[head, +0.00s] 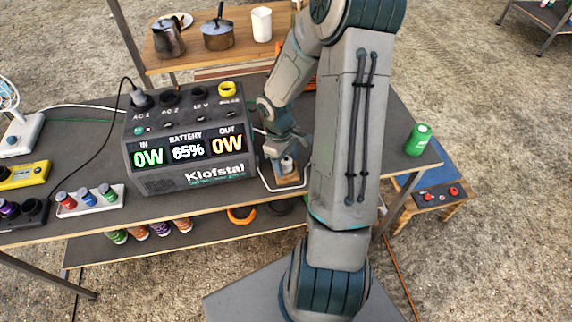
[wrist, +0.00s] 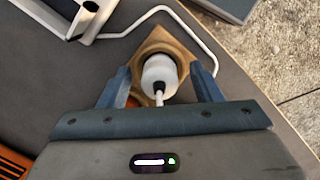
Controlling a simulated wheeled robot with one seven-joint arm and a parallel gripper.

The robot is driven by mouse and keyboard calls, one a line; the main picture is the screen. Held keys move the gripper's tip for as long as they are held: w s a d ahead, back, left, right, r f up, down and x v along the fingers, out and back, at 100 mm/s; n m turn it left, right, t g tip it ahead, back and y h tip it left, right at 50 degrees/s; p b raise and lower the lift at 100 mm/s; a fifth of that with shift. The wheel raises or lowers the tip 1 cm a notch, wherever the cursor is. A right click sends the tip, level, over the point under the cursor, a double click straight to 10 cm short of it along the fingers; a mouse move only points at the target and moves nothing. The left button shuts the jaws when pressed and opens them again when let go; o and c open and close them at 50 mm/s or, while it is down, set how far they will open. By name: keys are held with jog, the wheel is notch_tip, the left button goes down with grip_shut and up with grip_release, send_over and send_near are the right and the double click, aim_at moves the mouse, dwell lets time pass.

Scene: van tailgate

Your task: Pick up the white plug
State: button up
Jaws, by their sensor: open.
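The white plug (wrist: 160,77) stands on a small wooden block in the wrist view, between the two fingers of my gripper (wrist: 160,87). Its dark-tipped cord end points toward the gripper's palm. The fingers are open, one on each side, with visible gaps to the plug. In the head view the plug (head: 287,164) shows small and pale below my gripper (head: 286,158), just right of the power station. My arm hides part of the table around it.
The power station (head: 190,145) stands close left of my gripper. A white cable (wrist: 190,22) curves around the wooden block (wrist: 182,47). A green can (head: 418,140) stands at the table's right end. A back shelf (head: 185,62) holds pots and a white cup.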

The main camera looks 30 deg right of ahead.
jog(key=c, duration=1.1)
jog(key=shift+r, duration=0.15)
